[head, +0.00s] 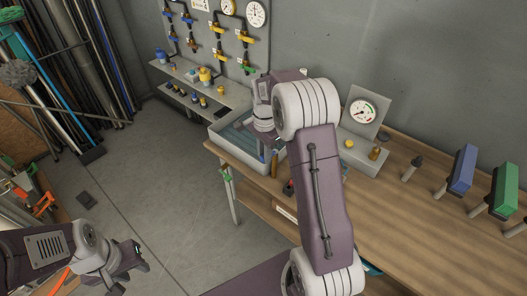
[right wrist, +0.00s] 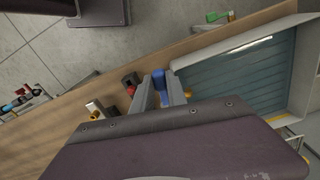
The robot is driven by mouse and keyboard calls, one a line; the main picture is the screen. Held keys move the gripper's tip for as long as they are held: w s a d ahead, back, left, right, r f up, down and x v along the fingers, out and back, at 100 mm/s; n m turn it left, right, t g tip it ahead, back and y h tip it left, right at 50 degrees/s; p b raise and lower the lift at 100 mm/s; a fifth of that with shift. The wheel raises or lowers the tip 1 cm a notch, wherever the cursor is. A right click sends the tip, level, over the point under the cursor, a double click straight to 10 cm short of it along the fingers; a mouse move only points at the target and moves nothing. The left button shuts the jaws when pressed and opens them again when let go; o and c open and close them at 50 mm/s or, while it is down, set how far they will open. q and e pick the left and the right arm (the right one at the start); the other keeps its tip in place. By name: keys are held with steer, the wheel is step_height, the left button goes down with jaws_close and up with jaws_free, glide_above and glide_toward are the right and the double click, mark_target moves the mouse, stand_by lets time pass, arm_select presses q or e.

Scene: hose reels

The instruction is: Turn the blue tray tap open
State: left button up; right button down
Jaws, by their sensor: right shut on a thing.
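The blue tap handle (right wrist: 159,80) shows between the fingers of my right gripper (right wrist: 161,95) in the right wrist view. The fingers are shut on it, beside the tray. The tray (right wrist: 238,47) has a pale rim and a ribbed blue-grey floor. In the head view the tray (head: 222,140) sits at the left end of the wooden bench, and my right gripper (head: 268,143) points down at its right side. My right arm hides the tap there. My left gripper (head: 130,262) hangs low over the floor, away from the bench; its jaw opening is unclear.
A gauge (head: 363,111) on a grey stand is on the bench behind my right arm. Blue (head: 463,168) and green (head: 505,188) blocks stand further right. A green valve handle (head: 228,177) is at the bench's left edge. The floor left of the bench is mostly clear.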

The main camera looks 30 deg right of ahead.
steer(key=c, duration=1.3)
jaws_free()
step_height(320, 180, up, 9)
steer(key=shift+r, duration=0.1)
